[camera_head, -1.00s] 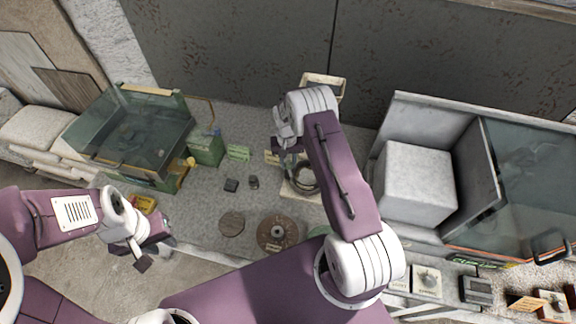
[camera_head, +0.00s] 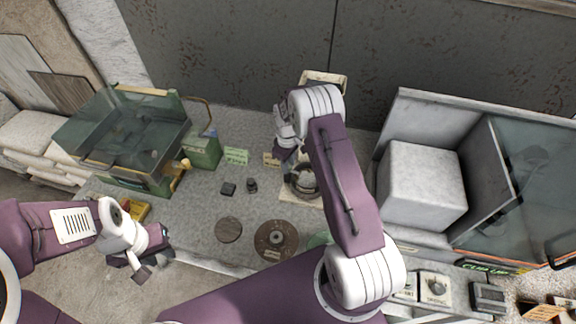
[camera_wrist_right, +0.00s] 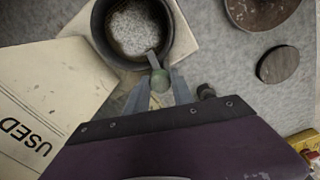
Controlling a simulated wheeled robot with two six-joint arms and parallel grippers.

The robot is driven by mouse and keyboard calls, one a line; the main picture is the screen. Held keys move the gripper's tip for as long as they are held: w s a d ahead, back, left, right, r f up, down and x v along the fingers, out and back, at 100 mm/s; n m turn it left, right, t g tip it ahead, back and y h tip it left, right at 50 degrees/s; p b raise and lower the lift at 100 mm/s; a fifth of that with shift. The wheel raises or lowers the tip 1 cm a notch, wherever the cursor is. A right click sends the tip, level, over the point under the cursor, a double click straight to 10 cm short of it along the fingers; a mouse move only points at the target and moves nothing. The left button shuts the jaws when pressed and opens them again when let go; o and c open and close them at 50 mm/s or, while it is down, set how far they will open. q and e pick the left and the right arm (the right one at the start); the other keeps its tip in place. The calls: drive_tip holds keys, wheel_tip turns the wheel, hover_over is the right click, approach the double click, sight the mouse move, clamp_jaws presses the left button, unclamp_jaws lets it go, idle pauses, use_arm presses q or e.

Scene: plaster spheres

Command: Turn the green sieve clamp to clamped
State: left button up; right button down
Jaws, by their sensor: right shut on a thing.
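The sieve (camera_wrist_right: 135,28) is a dark round pot with pale grainy material inside; it sits on a pale square base, and its rim shows in the head view (camera_head: 308,188). The green sieve clamp (camera_wrist_right: 159,80) is a small rounded knob with a metal lever reaching to the sieve's rim. My right gripper (camera_wrist_right: 159,92) is shut on the clamp's knob, one finger at each side. In the head view my right gripper (camera_head: 285,153) is beside the sieve, and the clamp is hard to make out. My left gripper (camera_head: 128,268) is open and empty off the table's front left.
A green glass-sided case (camera_head: 125,135) stands left, with a green box (camera_head: 203,152) beside it. A pale block (camera_head: 422,185) sits in a grey cabinet at right. Brown discs (camera_head: 276,240) lie in front. A board marked USED (camera_wrist_right: 40,110) is near the sieve.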

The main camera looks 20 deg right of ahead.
drive_tip(key=shift+w+n, duration=0.1)
drive_tip(key=shift+n, duration=1)
drive_tip(key=shift+r, duration=0.1)
drive_tip(key=c, duration=1.1)
unclamp_jaws()
wheel_tip(320, 180, up, 8)
drive_tip(key=b, duration=0.2)
drive_tip(key=shift+a+b, duration=0.1)
drive_tip(key=shift+b, duration=0.3)
drive_tip(key=shift+r, duration=0.5)
drive_tip(key=shift+f, duration=0.1)
